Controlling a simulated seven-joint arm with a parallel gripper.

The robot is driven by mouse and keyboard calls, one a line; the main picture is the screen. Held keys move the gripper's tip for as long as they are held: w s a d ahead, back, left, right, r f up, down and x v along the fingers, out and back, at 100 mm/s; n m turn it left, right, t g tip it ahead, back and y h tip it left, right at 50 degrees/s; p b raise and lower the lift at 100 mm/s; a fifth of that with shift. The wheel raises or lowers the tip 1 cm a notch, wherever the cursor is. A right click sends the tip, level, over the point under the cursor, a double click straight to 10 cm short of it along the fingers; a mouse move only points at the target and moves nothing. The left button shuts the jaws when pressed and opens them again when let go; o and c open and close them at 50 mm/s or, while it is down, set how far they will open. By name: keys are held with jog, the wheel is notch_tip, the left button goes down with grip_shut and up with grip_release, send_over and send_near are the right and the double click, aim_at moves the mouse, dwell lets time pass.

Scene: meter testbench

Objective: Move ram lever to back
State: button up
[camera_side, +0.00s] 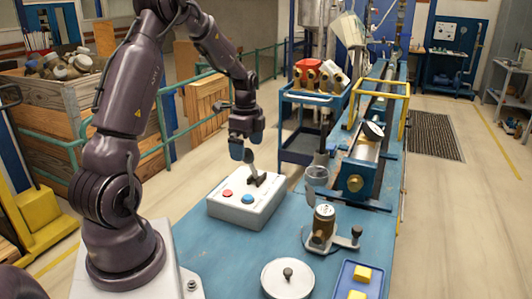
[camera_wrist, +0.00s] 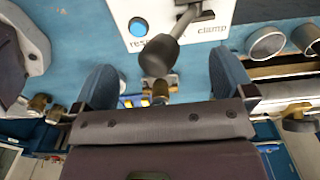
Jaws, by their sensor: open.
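A white control box (camera_side: 246,200) sits on the blue bench, with a red and a blue button on its top. A dark lever (camera_side: 254,176) stands up from the box behind the buttons; its dark round knob (camera_wrist: 160,54) shows large in the wrist view. The word "clamp" is printed beside this lever; I see no "ram" label. My gripper (camera_side: 246,149) is open just above the lever, with its blue-padded fingers apart. In the wrist view the knob is ahead of the gap between the fingers (camera_wrist: 166,82), with no visible contact. Part of the lettering is hidden behind the knob.
A round white lidded dish (camera_side: 288,282) and a blue tray (camera_side: 375,274) with yellow blocks are at the front. Bare bench (camera_side: 222,262) lies before the box.

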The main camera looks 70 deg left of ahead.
jog(key=shift+r, duration=1.85)
jog(key=shift+s+d+f+n, duration=0.1)
jog(key=shift+n, duration=0.9)
jog(key=s+d+r+n+t, duration=0.2)
jog(key=s+d+r, duration=0.1)
jog(key=d, duration=0.6)
jog(key=s+d+r+n+t, duration=0.1)
jog(key=d+r, duration=0.4)
jog(key=d, duration=0.5)
jog(key=s+d+r+n+t, duration=0.2)
jog(key=s+d+r+n, duration=0.2)
jog(key=d, duration=0.5)
jog(key=shift+s+d+r+t, duration=0.15)
jog(key=shift+s+r+t, duration=0.15)
jog(key=shift+s, duration=0.75)
